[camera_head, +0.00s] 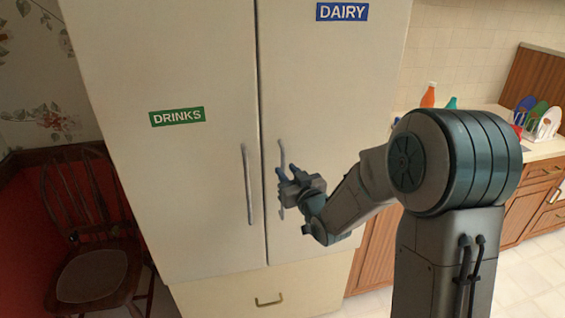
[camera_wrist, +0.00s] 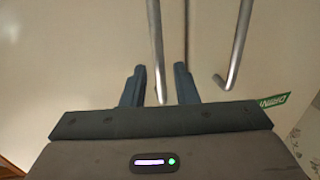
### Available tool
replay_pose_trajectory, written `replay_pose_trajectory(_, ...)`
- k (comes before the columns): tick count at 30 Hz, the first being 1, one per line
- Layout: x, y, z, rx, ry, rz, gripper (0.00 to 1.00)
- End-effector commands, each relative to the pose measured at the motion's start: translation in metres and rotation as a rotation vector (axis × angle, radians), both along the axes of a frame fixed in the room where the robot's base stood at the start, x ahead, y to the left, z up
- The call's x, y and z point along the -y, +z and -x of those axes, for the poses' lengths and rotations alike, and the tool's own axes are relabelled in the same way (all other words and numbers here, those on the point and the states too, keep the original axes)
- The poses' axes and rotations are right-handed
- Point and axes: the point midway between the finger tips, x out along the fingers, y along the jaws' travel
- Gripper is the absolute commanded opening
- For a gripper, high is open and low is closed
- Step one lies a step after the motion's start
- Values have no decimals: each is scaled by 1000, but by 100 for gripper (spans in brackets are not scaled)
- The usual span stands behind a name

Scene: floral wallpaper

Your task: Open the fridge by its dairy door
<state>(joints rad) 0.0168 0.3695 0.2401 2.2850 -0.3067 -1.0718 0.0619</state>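The fridge has two upper doors side by side, both closed. The dairy door (camera_head: 335,80) is the right one, with a blue DAIRY label (camera_head: 342,12). Its upright bar handle (camera_head: 281,158) is near the middle seam. My gripper (camera_head: 286,172) is at this handle, partly covering it. In the wrist view, the dairy handle (camera_wrist: 156,45) runs between the two fingers of my gripper (camera_wrist: 159,78). The fingers are apart, with a gap on each side of the bar.
The drinks door (camera_head: 180,170), with a green label (camera_head: 177,116), has its own handle (camera_head: 247,185) close by; it also shows in the wrist view (camera_wrist: 238,45). A drawer (camera_head: 265,290) lies below. A wooden chair (camera_head: 95,270) stands left, a counter (camera_head: 545,148) right.

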Motion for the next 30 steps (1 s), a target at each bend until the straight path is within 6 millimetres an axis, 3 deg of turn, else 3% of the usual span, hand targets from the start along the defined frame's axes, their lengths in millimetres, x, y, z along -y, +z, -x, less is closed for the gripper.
replay_pose_trajectory(7,-13,1,-25,-2,0,0,27)
replay_pose_trajectory(19,-15,0,-30,-1,-1,0,27)
replay_pose_trajectory(22,-15,0,-30,-1,-1,0,0)
replay_pose_trajectory(30,-16,-1,-28,-1,6,0,0)
